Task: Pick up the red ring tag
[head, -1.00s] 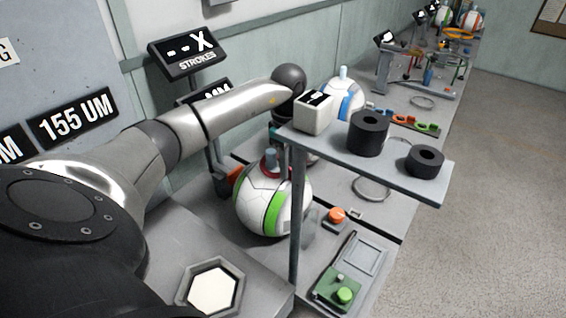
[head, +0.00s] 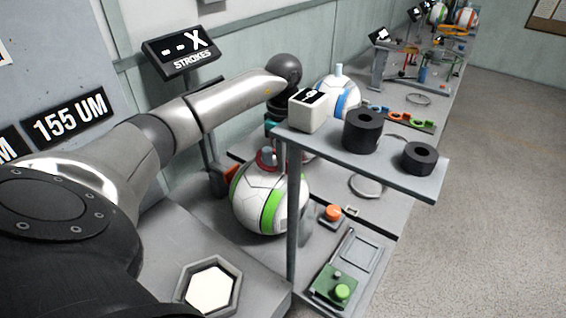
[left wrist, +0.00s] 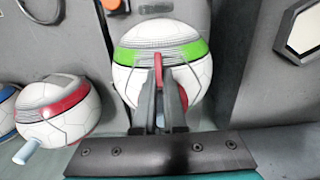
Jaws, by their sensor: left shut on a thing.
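The red ring tag (head: 266,160) shows at the top of the white ball with green bands (head: 262,205), by a grey-blue peg. In the left wrist view the red ring tag (left wrist: 158,72) is seen nearly edge-on between the dark fingers of my left gripper (left wrist: 160,95). My left gripper is shut on it, close over the green-banded ball (left wrist: 135,55). In the head view this gripper is mostly hidden behind the shelf and its post. Whether the ring is clear of the peg I cannot tell. My right gripper is not in view.
A raised grey shelf (head: 412,182) with a white box (head: 310,112) and two black rings (head: 362,130) stands close to my left wrist. A red-banded ball (left wrist: 60,110) lies beside the green-banded one.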

